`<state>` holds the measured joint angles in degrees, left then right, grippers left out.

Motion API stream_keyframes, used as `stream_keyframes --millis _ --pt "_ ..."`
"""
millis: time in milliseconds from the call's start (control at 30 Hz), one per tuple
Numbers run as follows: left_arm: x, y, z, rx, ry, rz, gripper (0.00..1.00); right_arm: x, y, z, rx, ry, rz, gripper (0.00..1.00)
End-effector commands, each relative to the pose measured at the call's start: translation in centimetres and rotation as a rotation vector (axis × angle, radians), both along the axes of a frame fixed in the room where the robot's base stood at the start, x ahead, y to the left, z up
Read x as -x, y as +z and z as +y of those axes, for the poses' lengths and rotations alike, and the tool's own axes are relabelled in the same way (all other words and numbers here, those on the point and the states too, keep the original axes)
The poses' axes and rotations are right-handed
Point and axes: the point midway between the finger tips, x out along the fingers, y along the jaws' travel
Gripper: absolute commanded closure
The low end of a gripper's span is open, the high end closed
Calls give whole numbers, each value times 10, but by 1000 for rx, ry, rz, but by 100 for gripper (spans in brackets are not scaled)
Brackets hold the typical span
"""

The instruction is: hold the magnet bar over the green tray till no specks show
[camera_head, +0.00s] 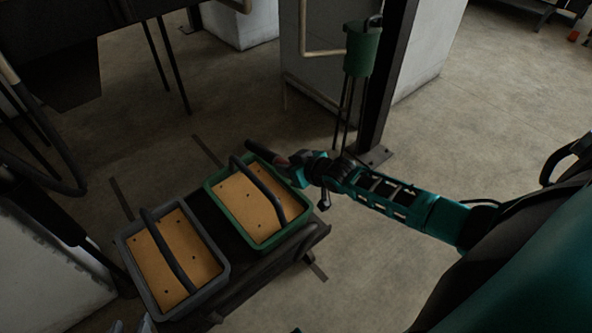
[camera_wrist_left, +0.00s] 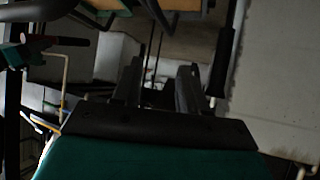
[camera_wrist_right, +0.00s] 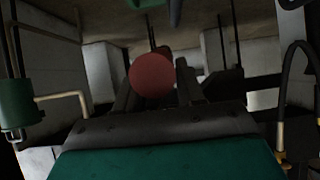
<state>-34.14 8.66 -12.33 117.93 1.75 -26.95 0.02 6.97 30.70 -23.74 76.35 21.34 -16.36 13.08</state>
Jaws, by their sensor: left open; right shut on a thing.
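The green tray (camera_head: 226,223) holds a tan bed with several dark specks and a black arched handle across it. My right gripper (camera_head: 290,166) is shut on the magnet bar (camera_head: 262,153), whose dark length reaches up-left near the tray's far right rim. I cannot tell its height above the tray. In the right wrist view the bar's round red end (camera_wrist_right: 152,75) shows between the fingers. The left wrist view shows its red and dark parts (camera_wrist_left: 45,41). My left gripper (camera_wrist_left: 160,88) is open and empty; its grey tips (camera_head: 131,326) show at the head view's lower edge.
A grey tray (camera_head: 127,262) with a similar specked tan bed and arched handle stands left of the green one, on the same dark bench (camera_head: 275,262). Open floor (camera_head: 370,290) lies to the right.

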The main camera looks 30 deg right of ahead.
Motion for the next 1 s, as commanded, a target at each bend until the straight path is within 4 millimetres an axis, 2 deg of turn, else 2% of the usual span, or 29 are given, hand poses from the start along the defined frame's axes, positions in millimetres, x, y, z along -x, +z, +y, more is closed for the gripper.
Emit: stream_keyframes --millis 100,333,1000 --pt "-4 1 0 0 -2 -9 57 -3 -9 -15 2 -15 -13 100" --pt "-6 -4 0 2 -3 -17 57 -3 -20 -20 2 -21 -17 100" --pt "-1 -71 0 2 -2 1 57 -2 -79 -20 2 -21 -16 100"
